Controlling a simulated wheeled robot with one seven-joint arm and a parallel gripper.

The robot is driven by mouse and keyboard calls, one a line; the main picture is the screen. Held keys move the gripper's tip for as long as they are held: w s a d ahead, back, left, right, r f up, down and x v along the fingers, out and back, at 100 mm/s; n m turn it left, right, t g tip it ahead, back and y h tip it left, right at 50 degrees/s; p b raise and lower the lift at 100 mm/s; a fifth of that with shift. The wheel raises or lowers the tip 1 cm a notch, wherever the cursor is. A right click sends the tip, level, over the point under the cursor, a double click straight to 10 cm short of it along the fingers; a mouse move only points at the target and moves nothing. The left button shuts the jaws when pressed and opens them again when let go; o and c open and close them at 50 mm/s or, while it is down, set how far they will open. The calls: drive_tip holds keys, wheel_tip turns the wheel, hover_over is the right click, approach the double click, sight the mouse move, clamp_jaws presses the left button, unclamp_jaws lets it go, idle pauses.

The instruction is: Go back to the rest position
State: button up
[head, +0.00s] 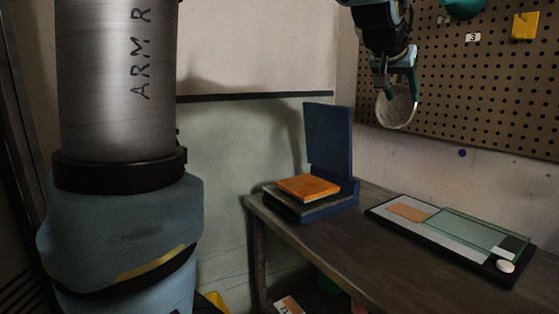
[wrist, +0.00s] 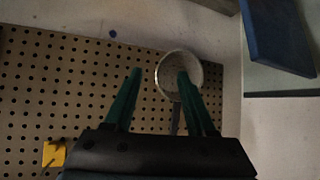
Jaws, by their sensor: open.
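My gripper (head: 401,84) is high at the upper right of the head view, in front of the wall and pegboard. Its two green fingers are spread apart in the wrist view (wrist: 158,88), with nothing clearly held between them. A round pale strainer-like thing (head: 397,112) with a rim hangs just beyond the fingertips. In the wrist view this round thing (wrist: 168,62) lies behind the right finger, which covers part of it. A dark handle runs from it toward the gripper. I cannot tell whether a finger touches it.
A dark table (head: 378,272) stands below. It bears a blue press-like stand (head: 330,140) with an orange block (head: 308,187), and a flat board (head: 385,213) with a clear green-edged plate (head: 478,233). The pegboard (head: 450,95) carries a yellow piece (head: 525,26). Air above the table is free.

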drive_tip(key=a+f+n+g+y+p, duration=0.2)
drive_tip(key=a+f+n+y, duration=0.25)
drive_tip(key=a+f, duration=1.4)
drive_tip(key=s+a+f+n+g+y, duration=0.1)
drive_tip(key=s+a+f+g, duration=0.1)
drive_tip(key=s+a+f, duration=0.2)
drive_tip(key=s+a+f+n+g+y+p, duration=0.1)
drive_tip(key=s+a+f+g, duration=0.1)
drive_tip(key=s+a+f, duration=0.3)
drive_tip(key=s+a, duration=0.3)
drive_tip(key=a, duration=0.3)
drive_tip(key=shift+a, duration=0.4)
drive_tip(key=shift+n, duration=0.25)
